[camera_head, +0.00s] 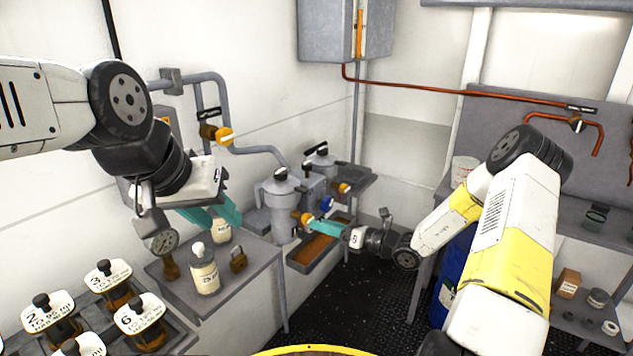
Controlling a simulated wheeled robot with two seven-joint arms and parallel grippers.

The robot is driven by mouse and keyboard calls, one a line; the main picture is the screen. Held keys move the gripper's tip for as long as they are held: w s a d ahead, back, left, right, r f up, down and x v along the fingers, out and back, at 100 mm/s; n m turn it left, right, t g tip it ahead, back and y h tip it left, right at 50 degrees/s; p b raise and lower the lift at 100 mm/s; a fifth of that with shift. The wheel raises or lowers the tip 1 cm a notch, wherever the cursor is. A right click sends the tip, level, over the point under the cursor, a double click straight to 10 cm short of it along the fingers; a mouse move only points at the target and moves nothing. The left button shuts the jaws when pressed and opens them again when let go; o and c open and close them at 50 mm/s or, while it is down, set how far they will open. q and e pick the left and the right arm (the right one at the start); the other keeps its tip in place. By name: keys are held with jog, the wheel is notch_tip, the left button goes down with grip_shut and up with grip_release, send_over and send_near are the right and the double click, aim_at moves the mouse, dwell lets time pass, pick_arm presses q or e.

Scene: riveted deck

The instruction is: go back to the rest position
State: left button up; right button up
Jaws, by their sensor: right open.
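My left gripper (222,212) reaches in from the left, over the grey side table. Its two teal fingers stand apart, with a small cream-labelled bottle (221,231) between or just behind them. I cannot tell whether they touch it. My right gripper (318,228) points left beside the filter housings, low in front of an orange-handled valve (304,217). Its teal fingers are open, and I see nothing held in them. The view hides the exact gap to the valve.
Numbered jars (140,316) fill the lower left. Filter housings (280,205) stand behind an orange-brown tray (318,247). The dark floor (345,305) between is clear.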

jog(key=s+a+r+n+g+h, duration=0.35)
jog(key=s+r+n+g, duration=0.45)
jog(key=s+r+n, duration=0.6)
jog(key=s+d+r+n+t+h, duration=0.2)
jog(key=s+d+r+n+h, duration=0.2)
jog(key=s+n, duration=0.4)
jog(key=s+d+r+n+t+h, duration=0.3)
jog(key=s+d+r+n+h, duration=0.2)
jog(key=s+d+r+n, duration=0.1)
jog(key=shift+s+d+n, duration=0.9)
jog(key=shift+d+n, duration=0.4)
jog(key=shift+d, duration=0.1)
jog(key=shift+o, duration=0.3)
jog(key=shift+r, duration=0.1)
